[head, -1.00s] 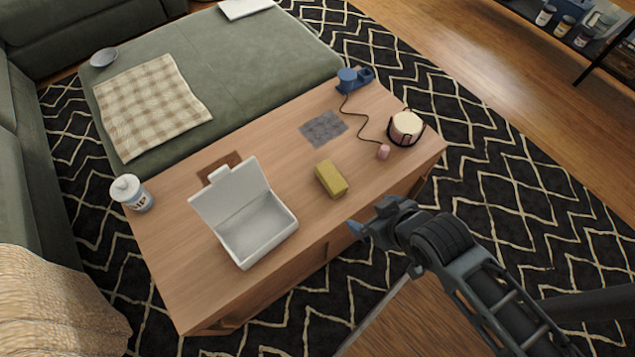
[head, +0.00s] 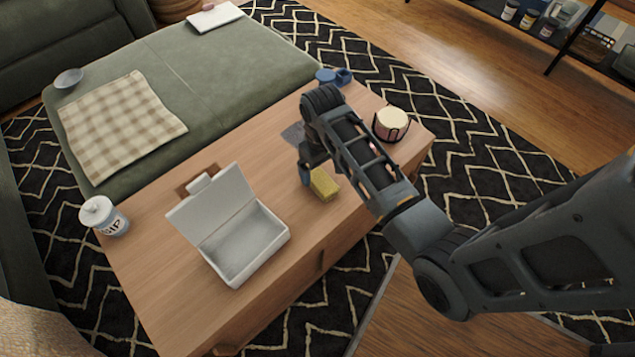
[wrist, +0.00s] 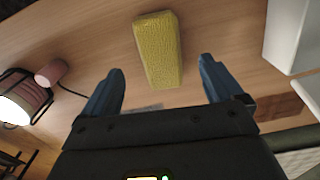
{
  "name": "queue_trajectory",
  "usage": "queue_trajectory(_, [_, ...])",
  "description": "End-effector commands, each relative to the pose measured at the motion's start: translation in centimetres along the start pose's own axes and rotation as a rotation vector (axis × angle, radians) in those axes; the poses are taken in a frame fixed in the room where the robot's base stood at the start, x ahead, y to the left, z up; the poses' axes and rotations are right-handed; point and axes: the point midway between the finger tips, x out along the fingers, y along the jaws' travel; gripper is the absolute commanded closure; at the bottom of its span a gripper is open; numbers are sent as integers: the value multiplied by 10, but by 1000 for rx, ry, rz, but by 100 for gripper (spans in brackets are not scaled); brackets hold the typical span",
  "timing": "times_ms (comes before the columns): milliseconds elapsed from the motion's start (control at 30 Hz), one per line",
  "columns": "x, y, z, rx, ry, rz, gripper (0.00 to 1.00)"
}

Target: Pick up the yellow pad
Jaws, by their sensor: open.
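The yellow pad (head: 323,185) is a small block lying on the wooden table, near its front edge. In the head view my arm covers part of it. My gripper (head: 305,180) is over the table right beside the pad. In the wrist view the pad (wrist: 158,50) lies ahead of and between the two blue fingertips of my gripper (wrist: 158,75), which are spread wide. Nothing is held between the fingers, and the pad rests on the table.
An open white box (head: 240,240) stands left of the pad, and a white lidded jar (head: 104,217) is at the table's left end. A pink-cream round item in a dark frame (head: 391,123) and a blue item (head: 333,76) stand at the far right. A grey mat (head: 292,133) is partly hidden.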

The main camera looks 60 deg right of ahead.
Motion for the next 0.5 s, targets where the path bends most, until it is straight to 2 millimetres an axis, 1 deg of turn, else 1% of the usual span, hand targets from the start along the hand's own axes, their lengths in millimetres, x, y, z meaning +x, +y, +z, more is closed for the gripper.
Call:
queue_trajectory(33, [8,0,1,0,-2,0,6])
queue_trajectory(167, [21,0,-1,0,-1,0,6])
queue_trajectory(333, [46,0,-5,1,-1,0,6])
queue_trajectory(400, [54,0,-4,0,-1,0,6])
queue_trajectory(500, [61,0,-4,0,1,0,6])
